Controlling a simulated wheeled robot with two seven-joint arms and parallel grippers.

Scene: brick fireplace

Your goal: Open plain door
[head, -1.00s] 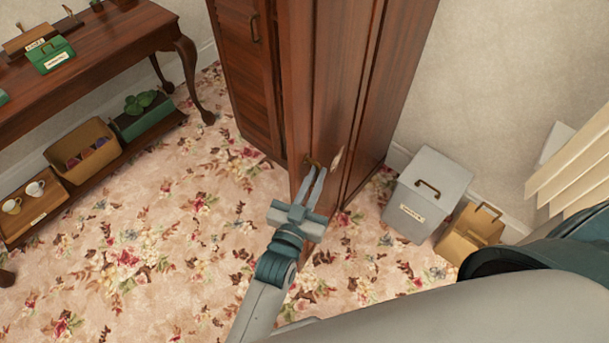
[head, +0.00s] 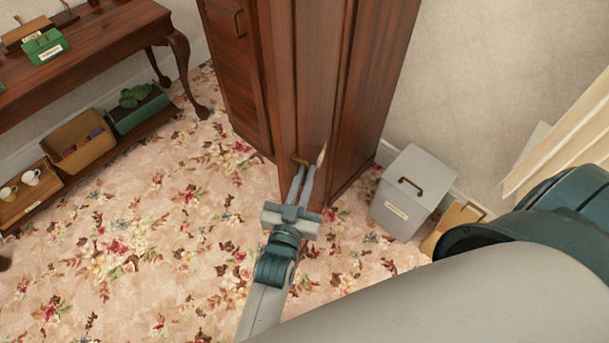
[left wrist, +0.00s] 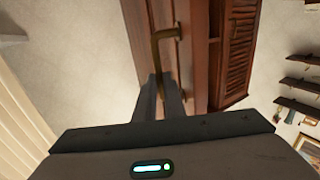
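The plain door (head: 300,95) is a smooth dark-red wooden panel on the tall wardrobe, beside its louvred door (head: 232,75). Its small brass handle (head: 300,160) also shows in the left wrist view (left wrist: 157,50) as a curved bar. My left gripper (head: 305,172) is at this handle. In the left wrist view its fingertips (left wrist: 160,80) lie close on either side of the handle's near end, and it looks shut on it. A gap along the door is not clear. My right gripper is out of view.
A grey box (head: 405,212) and a tan box (head: 448,226) stand on the floor right of the wardrobe. A wooden table (head: 90,55) with a loaded lower shelf is at the left. The flowered carpet (head: 150,250) before the wardrobe is clear.

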